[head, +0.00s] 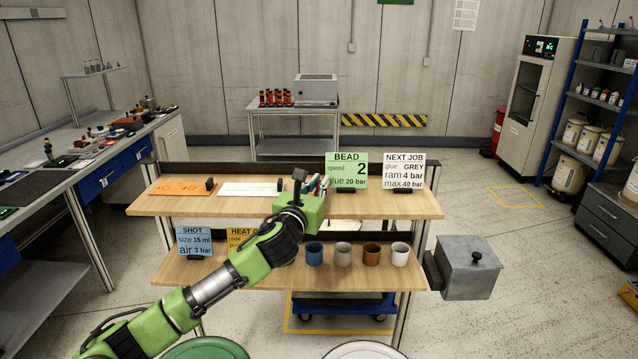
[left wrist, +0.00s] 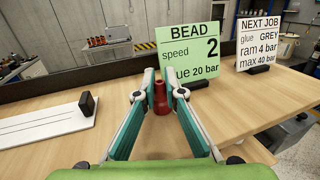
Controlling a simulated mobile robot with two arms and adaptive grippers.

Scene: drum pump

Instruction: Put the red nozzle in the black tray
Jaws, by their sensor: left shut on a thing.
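The red nozzle (left wrist: 160,98) stands upright between the fingertips of my left gripper (left wrist: 160,100) in the left wrist view, over the wooden upper shelf. The gripper is shut on it. In the head view my left gripper (head: 318,184) is at the middle of the upper shelf, just left of the green BEAD card, and its hand hides the nozzle. A dark flat rectangle (head: 38,187) lies on the left bench; I cannot tell whether it is the black tray. My right gripper is not in view.
The upper shelf (head: 400,205) holds an orange board (head: 178,188), a white board (head: 245,188), the BEAD card (head: 346,170) and the NEXT JOB card (head: 404,171). Several cups (head: 343,254) stand on the lower shelf. A grey lidded box (head: 468,268) hangs at the right end.

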